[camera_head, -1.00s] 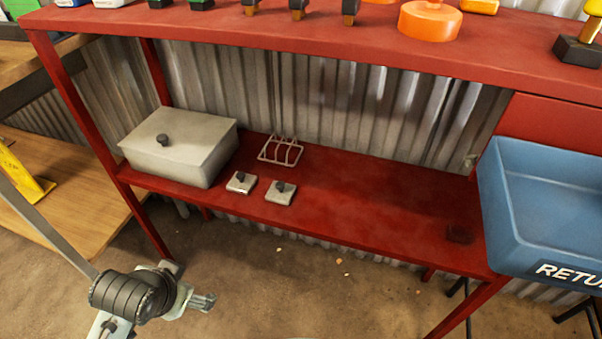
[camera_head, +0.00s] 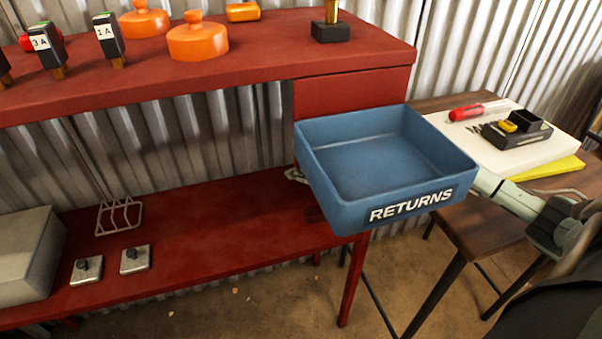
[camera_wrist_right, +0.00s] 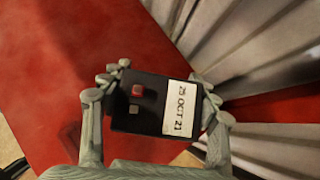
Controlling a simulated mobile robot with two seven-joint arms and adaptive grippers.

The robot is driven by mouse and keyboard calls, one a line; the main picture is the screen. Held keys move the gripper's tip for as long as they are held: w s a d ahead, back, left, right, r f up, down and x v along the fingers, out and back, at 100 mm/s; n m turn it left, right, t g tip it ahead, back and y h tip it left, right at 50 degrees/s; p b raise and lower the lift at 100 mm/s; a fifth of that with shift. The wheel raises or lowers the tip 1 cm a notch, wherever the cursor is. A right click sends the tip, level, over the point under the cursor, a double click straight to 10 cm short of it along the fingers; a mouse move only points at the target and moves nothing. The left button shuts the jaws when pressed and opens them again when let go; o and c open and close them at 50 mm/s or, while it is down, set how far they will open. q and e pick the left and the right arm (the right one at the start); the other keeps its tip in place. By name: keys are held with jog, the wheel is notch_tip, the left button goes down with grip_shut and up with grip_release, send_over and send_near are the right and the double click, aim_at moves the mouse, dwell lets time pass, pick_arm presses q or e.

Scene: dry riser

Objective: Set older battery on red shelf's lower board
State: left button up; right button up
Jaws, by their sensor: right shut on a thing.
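The red shelf's lower board (camera_head: 215,225) runs below the top board in the head view. My right gripper (camera_wrist_right: 162,90) is shut on a black battery (camera_wrist_right: 150,119) with two terminals, one reddish and one grey. Its white label reads 25 OCT 21. In the right wrist view the lower board (camera_wrist_right: 110,35) shows beneath it, with a dark shadow set apart from the battery. In the head view the blue tray hides the battery and most of this gripper; only a fingertip shows at the tray's left edge. My left gripper is out of view.
The blue RETURNS tray (camera_head: 440,135) stands in front of the lower board's right end. A grey lidded box (camera_head: 25,255), a wire rack (camera_head: 120,217) and two small blocks with knobs occupy the left. The board's middle is clear. Corrugated metal (camera_head: 180,140) stands behind.

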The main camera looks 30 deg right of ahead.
notch_tip(320, 180, down, 3)
jog(key=shift+f, duration=0.1)
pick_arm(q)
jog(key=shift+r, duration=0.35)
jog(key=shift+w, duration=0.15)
pick_arm(e)
jog(key=shift+f, duration=0.1)
jog(key=o, duration=1.9)
jog(key=shift+f, duration=0.1)
jog(key=shift+c, duration=0.2)
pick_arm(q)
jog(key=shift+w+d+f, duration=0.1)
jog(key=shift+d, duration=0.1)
